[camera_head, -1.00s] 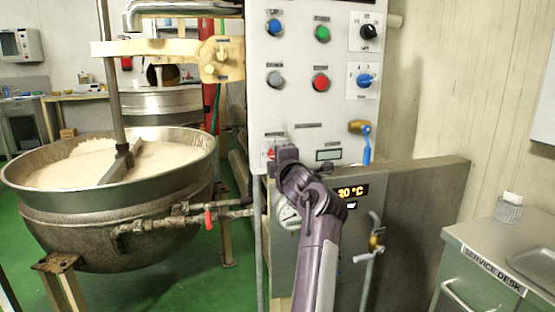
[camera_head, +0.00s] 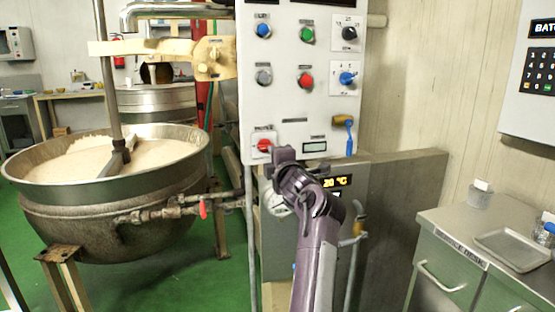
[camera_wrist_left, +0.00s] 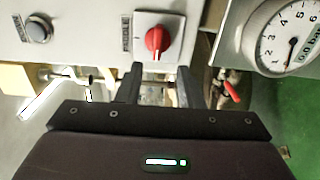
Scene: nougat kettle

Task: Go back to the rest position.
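My left gripper (camera_head: 275,164) is in front of the lower left of the white control panel (camera_head: 287,98), just below the red rotary switch (camera_head: 264,146). In the left wrist view its two fingers (camera_wrist_left: 160,88) stand apart with nothing held between them. The red switch (camera_wrist_left: 157,39) shows there beyond the fingertips, apart from them. My right gripper is in neither view.
A large steel kettle (camera_head: 60,208) of pale mass stands at the left. A round gauge (camera_wrist_left: 288,38) is close beside the gripper. A service desk (camera_head: 440,222) with a tray (camera_head: 514,249) stands at the right. Green floor (camera_head: 190,268) lies between kettle and panel.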

